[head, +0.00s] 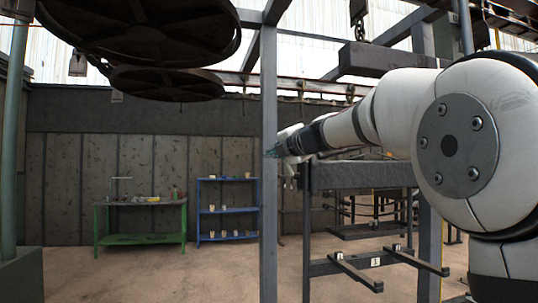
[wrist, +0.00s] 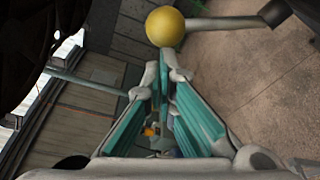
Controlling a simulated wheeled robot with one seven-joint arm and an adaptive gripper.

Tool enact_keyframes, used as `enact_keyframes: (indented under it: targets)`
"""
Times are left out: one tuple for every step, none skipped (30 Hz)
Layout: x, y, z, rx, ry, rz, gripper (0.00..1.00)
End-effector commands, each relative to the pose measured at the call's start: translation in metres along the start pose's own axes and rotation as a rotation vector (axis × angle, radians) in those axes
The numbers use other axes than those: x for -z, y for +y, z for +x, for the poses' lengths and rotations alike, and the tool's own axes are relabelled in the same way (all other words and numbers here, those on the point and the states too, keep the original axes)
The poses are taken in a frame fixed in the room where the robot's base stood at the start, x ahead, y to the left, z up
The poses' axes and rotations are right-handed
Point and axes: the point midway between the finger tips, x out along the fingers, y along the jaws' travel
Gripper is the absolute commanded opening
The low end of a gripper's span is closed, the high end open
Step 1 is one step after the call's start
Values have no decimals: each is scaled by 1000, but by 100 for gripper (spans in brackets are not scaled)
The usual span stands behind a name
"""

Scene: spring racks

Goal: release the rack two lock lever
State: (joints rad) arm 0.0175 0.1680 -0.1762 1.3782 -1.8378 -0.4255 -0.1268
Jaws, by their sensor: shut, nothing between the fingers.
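In the wrist view a yellow ball knob (wrist: 165,27) sits on the end of a pale lever rod (wrist: 228,22), which runs right to a dark mount. No number shows on it, so I cannot tell which rack it belongs to. My gripper (wrist: 164,72) is shut and empty, its teal-padded fingers meeting just below the knob in the picture. Whether a fingertip touches the knob is unclear. In the head view my gripper (head: 274,150) is small, at the upright grey post; the knob and lever cannot be made out there.
A grey post (head: 269,215) stands upright beside my gripper. A dark rack beam (head: 362,176) and lower arms (head: 343,271) with small number tags are at right. Large dark discs (head: 150,45) hang above left. A green bench (head: 140,239) and blue shelf (head: 228,211) stand behind; floor at left is clear.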

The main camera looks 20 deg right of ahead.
Motion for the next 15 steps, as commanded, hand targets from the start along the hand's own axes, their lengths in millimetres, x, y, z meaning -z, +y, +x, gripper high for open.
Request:
enact_keyframes:
  targets:
    - [-6, 3, -3, -6, -3, 34, 0]
    - [-8, 4, -4, -11, -3, 57, 0]
    - [-12, 4, -5, -19, -3, 91, 0]
    - [-14, 5, -5, -25, -3, 117, 0]
    - [-17, 6, -6, -32, -3, 145, 0]
    - [-21, 7, -7, -41, -3, 182, 0]
    - [-24, 8, -8, -48, -3, 209, 0]
    - [-26, 8, -8, -54, -3, 236, 0]
    - [-29, 8, -9, -63, -2, 271, 0]
    - [-32, 8, -10, -69, -2, 296, 0]
    - [-35, 9, -10, -75, -3, 321, 0]
    - [-38, 8, -11, -83, -3, 354, 0]
    - [-40, 8, -12, -89, -2, 378, 0]
    - [-42, 8, -12, -95, -1, 401, 0]
    - [-45, 8, -12, -102, -1, 430, 0]
